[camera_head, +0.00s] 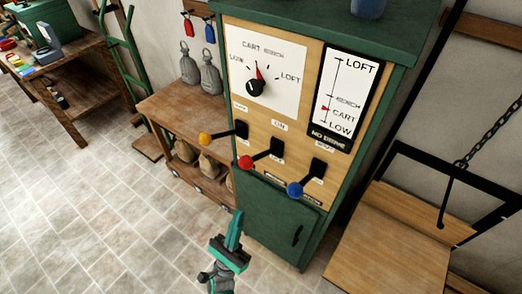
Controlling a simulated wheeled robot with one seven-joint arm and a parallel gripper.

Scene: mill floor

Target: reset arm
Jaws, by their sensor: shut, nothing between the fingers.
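My gripper (235,231) is at the bottom middle of the head view, with its teal fingers together and nothing between them. It is in front of the lower green door of a control cabinet (335,187). I cannot tell whether it touches the door. The cabinet carries a black dial knob (256,87) with a red pointer. Below it are three levers with a yellow knob (205,139), a red knob (246,162) and a blue knob (295,189), all above and apart from my gripper.
A wooden shelf bench (185,103) with grey weights and sacks stands left of the cabinet. A wooden platform (385,250) with a black frame and chain is at right. A workbench (80,75) and a green hand truck (125,50) are at upper left. The tiled floor (90,220) at left is clear.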

